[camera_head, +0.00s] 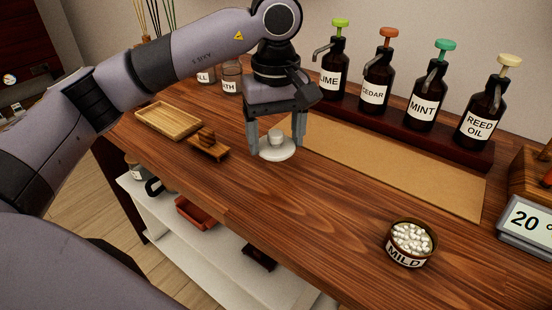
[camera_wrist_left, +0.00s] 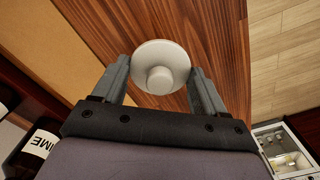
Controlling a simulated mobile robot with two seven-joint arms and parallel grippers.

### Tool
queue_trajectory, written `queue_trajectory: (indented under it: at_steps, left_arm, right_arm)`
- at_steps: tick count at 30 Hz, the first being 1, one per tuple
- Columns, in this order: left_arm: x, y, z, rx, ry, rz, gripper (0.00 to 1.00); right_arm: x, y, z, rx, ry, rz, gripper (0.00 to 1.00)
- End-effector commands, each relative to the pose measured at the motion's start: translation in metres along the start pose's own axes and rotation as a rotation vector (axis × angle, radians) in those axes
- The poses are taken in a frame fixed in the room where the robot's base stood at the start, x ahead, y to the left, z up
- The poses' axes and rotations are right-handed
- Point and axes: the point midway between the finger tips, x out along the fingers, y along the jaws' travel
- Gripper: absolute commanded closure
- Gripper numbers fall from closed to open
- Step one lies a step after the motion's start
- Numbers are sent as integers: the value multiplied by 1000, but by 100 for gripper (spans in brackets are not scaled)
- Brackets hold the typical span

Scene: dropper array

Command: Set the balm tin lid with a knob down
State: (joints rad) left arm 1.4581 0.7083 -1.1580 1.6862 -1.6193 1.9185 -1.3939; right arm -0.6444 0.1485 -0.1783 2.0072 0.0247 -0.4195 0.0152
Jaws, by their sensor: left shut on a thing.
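The balm tin lid (camera_head: 280,153) is a pale, round disc with a short knob on top. In the head view it sits level, low over the wooden counter, beside the tan mat; I cannot tell whether its underside touches the wood. My left gripper (camera_head: 276,148) points down and is shut on the lid, one finger on each side of the disc. In the left wrist view the lid (camera_wrist_left: 178,52) lies between the fingertips (camera_wrist_left: 160,68), with its knob facing the camera. My right gripper is not in view.
Pump bottles (camera_head: 375,92) stand on a dark rack behind the tan mat (camera_head: 400,172). A wooden tray (camera_head: 168,107) and small wooden piece (camera_head: 209,150) lie left of the lid. A "MILD" bowl of white pellets (camera_head: 406,257) stands right. Bare counter (camera_head: 320,205) lies in front.

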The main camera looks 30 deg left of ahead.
Motion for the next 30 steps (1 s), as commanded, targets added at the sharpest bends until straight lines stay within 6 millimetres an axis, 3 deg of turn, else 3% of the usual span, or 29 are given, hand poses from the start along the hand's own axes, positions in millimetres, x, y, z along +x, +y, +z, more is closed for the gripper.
queue_trajectory:
  at_steps: [5,13,25,26,27,30]
  left_arm:
    - [12,0,0,0,0,0,64]
    - [48,0,0,0,-1,-1,64]
    - [55,0,0,0,1,1,64]
    - [53,0,0,0,1,1,18]
    - [53,0,0,0,1,1,5]
    - [53,0,0,0,1,1,2]
  right_arm:
    - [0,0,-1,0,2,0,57]
    - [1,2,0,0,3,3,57]
    - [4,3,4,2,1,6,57]
    - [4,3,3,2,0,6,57]
    - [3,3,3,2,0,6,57]
    - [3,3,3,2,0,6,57]
